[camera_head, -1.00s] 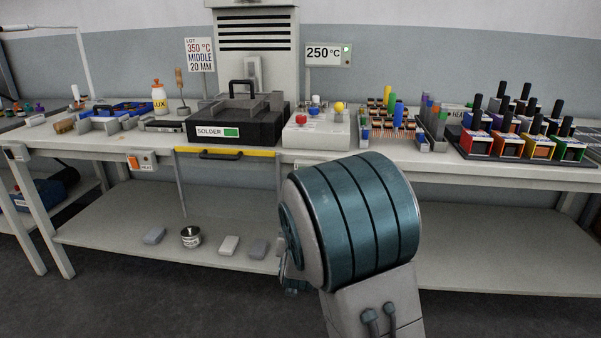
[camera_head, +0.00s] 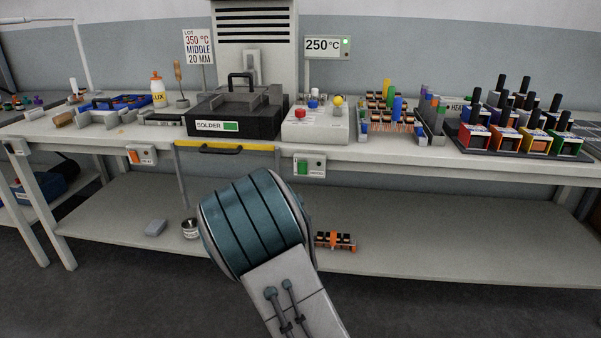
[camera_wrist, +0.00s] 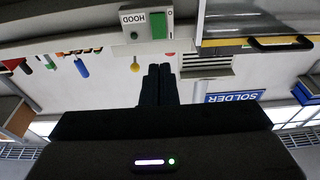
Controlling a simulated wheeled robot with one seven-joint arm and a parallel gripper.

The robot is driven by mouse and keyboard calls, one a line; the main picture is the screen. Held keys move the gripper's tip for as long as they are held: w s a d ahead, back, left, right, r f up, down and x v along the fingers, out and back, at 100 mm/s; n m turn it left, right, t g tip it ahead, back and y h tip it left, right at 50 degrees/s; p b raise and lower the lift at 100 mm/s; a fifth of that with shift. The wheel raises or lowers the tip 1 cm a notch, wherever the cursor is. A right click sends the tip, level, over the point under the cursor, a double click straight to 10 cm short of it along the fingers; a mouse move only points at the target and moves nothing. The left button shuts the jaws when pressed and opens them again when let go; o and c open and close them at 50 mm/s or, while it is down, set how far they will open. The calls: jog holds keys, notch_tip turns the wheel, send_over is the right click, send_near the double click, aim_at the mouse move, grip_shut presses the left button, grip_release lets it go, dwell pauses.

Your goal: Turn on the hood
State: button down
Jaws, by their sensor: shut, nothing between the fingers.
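The hood switch box (camera_head: 309,166) is a small light box with a green rocker, fixed under the table's front edge, right of the yellow strip. In the wrist view, which is upside down, the box labelled HOOD (camera_wrist: 146,24) shows at the top with its green rocker (camera_wrist: 159,25). My gripper (camera_wrist: 160,68) shows there as two dark fingers shut together, empty, pointing toward the box with a visible gap in the picture. In the head view my arm hides the gripper. The grey vented hood unit (camera_head: 255,30) stands behind the table.
The table (camera_head: 400,157) holds a black SOLDER box (camera_head: 235,116), a white button box (camera_head: 318,128) and coloured bins (camera_head: 536,146). A HEAT switch (camera_head: 141,156) with an orange rocker hangs at left. A drawer handle (camera_head: 220,151) juts out. An orange-black part (camera_head: 335,241) lies on the lower shelf.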

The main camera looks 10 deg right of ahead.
aim_at(302, 165)
jog(key=b+x, duration=0.2)
jog(key=x, duration=1.1)
jog(key=shift+w+d, duration=0.1)
jog(key=shift+w, duration=0.05)
